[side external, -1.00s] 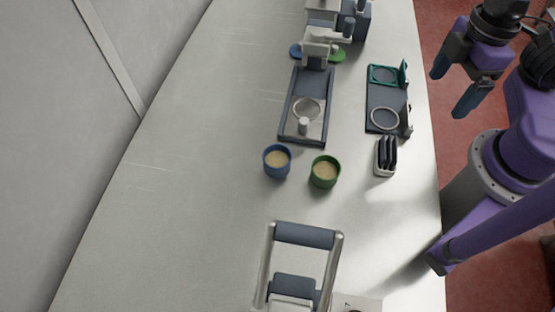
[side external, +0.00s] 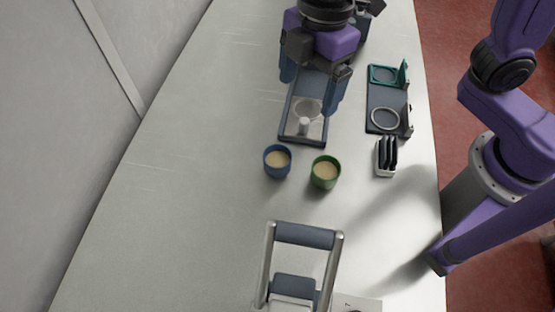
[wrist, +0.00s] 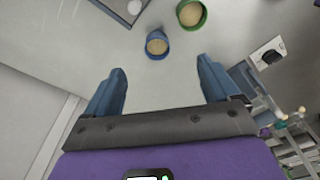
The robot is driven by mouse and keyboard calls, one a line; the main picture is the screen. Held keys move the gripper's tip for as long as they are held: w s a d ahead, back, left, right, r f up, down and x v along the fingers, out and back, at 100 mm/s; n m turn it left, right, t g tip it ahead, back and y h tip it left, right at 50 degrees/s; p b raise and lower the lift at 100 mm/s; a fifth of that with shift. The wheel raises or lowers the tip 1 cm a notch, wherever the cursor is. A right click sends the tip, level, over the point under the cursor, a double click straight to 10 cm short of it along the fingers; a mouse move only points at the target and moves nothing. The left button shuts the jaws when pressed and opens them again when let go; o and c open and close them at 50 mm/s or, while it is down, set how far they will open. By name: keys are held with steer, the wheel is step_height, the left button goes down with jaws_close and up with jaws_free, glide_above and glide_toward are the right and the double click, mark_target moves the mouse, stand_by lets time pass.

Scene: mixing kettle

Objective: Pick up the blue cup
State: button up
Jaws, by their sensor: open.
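The blue cup (side external: 277,160) stands upright on the table left of the green cup (side external: 325,172); both hold something tan. In the wrist view the blue cup (wrist: 157,45) lies beyond the fingertips, about midway between them, with the green cup (wrist: 191,13) farther up and to the right. My gripper (side external: 310,98) is open and empty above the dark tray device, behind the cups in the side view. It also shows in the wrist view (wrist: 160,80), its two blue fingers wide apart. No finger touches the blue cup.
The dark tray device (side external: 287,137) stands just behind the cups. A teal-framed stand (side external: 385,98) and a small rack with black pieces (side external: 386,157) are at the right. A metal-framed device (side external: 303,236) stands in front. The table left of the blue cup is clear.

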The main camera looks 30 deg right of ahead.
steer(key=a+n, duration=0.1)
steer(key=a, duration=0.2)
glide_toward(277, 158)
steer(key=f, duration=0.2)
steer(key=s+a+f, duration=0.1)
steer(key=f, duration=0.1)
steer(key=s+a+f, duration=0.1)
steer(key=f, duration=0.1)
steer(key=shift+f, duration=0.2)
steer(key=c, duration=1.1)
